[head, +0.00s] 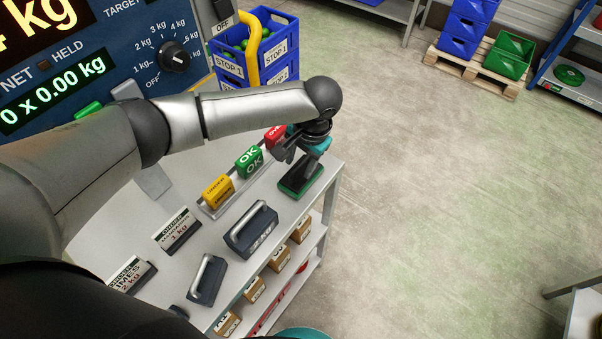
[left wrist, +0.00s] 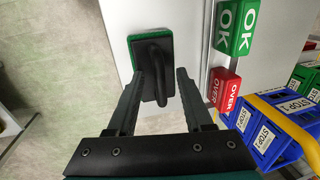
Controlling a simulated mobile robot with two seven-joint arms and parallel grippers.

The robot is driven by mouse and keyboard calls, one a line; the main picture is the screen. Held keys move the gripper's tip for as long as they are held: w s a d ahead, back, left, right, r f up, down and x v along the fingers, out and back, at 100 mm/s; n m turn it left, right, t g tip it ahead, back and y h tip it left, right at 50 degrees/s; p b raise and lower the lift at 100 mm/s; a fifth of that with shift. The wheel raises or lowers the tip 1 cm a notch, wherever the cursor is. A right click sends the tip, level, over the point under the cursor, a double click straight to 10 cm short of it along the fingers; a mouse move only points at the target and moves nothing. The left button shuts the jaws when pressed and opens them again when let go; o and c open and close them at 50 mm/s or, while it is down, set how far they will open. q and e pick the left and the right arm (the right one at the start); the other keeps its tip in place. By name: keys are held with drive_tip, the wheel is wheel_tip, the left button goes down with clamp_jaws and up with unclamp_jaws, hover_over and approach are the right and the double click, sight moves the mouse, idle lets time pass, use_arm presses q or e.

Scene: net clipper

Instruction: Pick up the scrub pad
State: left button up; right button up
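The scrub pad (head: 301,176) is a dark block with a green pad underneath and a black handle on top. It lies at the far right corner of the grey bench. In the left wrist view the scrub pad (left wrist: 141,49) is seen from above, with its handle between or just beyond the fingers. My left gripper (head: 303,155) is over the pad; in the left wrist view its fingers (left wrist: 165,75) are apart with a clear gap. I cannot tell whether they touch the handle. My right gripper is not in view.
Yellow, green OK (head: 249,161) and red OVER (left wrist: 224,88) blocks stand in a rail beside the pad. Weights with handles (head: 251,230) and sign cards (head: 177,231) sit nearer on the bench. Blue STOP 1 crates (head: 272,72) stand behind. Open floor lies to the right.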

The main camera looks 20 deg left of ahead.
use_arm(q)
clamp_jaws()
idle(1.2)
